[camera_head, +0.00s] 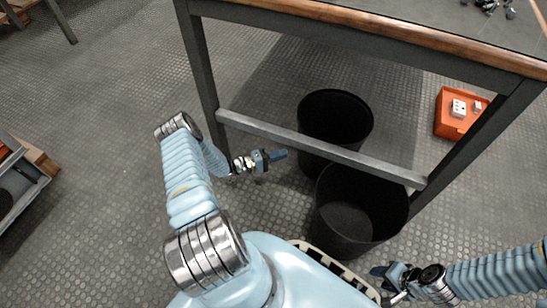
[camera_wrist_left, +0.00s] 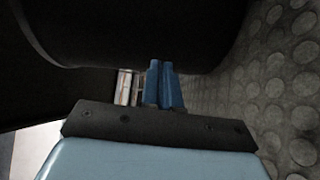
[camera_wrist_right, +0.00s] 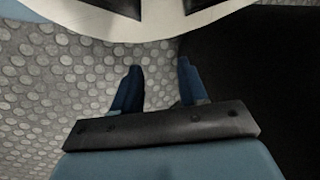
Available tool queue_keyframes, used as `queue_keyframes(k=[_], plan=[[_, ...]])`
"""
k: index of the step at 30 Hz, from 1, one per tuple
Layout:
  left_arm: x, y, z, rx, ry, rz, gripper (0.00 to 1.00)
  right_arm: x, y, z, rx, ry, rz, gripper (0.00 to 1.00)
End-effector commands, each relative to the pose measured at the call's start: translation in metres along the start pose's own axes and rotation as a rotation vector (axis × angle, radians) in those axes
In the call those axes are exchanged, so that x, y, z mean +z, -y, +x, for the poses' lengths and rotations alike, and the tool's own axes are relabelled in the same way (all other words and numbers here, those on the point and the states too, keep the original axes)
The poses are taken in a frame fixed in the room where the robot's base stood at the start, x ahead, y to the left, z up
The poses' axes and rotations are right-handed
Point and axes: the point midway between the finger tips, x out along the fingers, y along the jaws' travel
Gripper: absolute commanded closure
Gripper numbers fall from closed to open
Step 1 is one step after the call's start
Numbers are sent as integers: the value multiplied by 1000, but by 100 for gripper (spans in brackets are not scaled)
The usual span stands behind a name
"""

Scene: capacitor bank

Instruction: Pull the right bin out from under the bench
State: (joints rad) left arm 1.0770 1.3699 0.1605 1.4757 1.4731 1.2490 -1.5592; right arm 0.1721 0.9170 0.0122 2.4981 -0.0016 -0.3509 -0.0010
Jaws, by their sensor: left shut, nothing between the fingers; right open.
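Two round black bins stand at the bench (camera_head: 370,25). The right bin (camera_head: 350,222) is the nearer one; its front part sticks out on my side of the grey crossbar (camera_head: 320,150), which passes over its back rim. The left bin (camera_head: 335,112) stands farther back, behind the crossbar. My left gripper (camera_head: 285,154) is shut and empty, low beside the left bin; a dark bin wall (camera_wrist_left: 140,30) fills the top of the left wrist view. My right gripper (camera_head: 374,270) is open near the floor, close to the right bin's near side. The dark surface (camera_wrist_right: 255,70) beside its fingers appears to be that bin.
Bench legs (camera_head: 203,75) (camera_head: 480,140) stand at both ends of the crossbar. An orange tray (camera_head: 447,122) with small white items lies on the floor beyond the right leg. My base lies close in front of the right bin. The textured floor (camera_head: 100,100) at left is clear.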

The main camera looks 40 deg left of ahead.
Motion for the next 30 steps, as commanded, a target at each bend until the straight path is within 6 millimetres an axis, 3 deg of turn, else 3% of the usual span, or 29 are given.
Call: queue_keyframes(k=[3, 9, 22, 26, 30], plan=[[1, 1, 20, 0, 3, 0, 100, 0, -2, 4, 0, -1, 0, 57], [1, 1, 40, 0, 2, 0, 100, 0, -2, 6, 0, -2, 1, 57], [2, 0, 44, -1, 2, -1, 100, 0, -2, 5, 0, -2, 1, 57], [14, -2, 56, 1, 3, -4, 100, 0, 0, -1, 0, -1, 0, 57], [43, -4, 84, 1, 4, -7, 100, 0, 5, -14, 0, 2, 0, 57]])
